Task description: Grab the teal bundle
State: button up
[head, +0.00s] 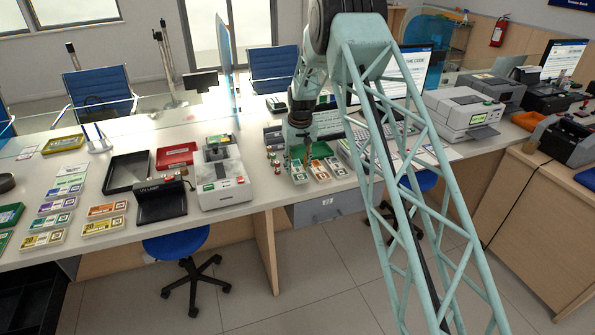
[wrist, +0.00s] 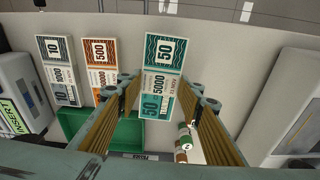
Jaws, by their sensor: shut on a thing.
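The teal bundle (wrist: 162,62), marked 50 and 5000, lies between the two fingers of my gripper (wrist: 160,112) in the wrist view. The fingers are shut on its sides. It looks a little larger than the bundles beside it; I cannot tell whether it is clear of the counter. In the head view my gripper (head: 300,158) points down over the teal bundle (head: 299,177), at the left end of a short row by the counter's front edge. My gripper partly hides the bundle's far end there.
An orange bundle (wrist: 100,62) and a grey-blue bundle (wrist: 57,66) lie beside it. A green tray (wrist: 128,133) sits behind the row. Several coin rolls (wrist: 184,143) stand close on the other side.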

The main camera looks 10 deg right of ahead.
jog(key=s+a, duration=0.2)
jog(key=s, duration=0.5)
jog(key=s+a+r, duration=0.1)
jog(key=s+a, duration=0.2)
jog(key=s, duration=0.4)
jog(key=shift+s+a+p, duration=0.35)
jog(key=shift+p, duration=0.1)
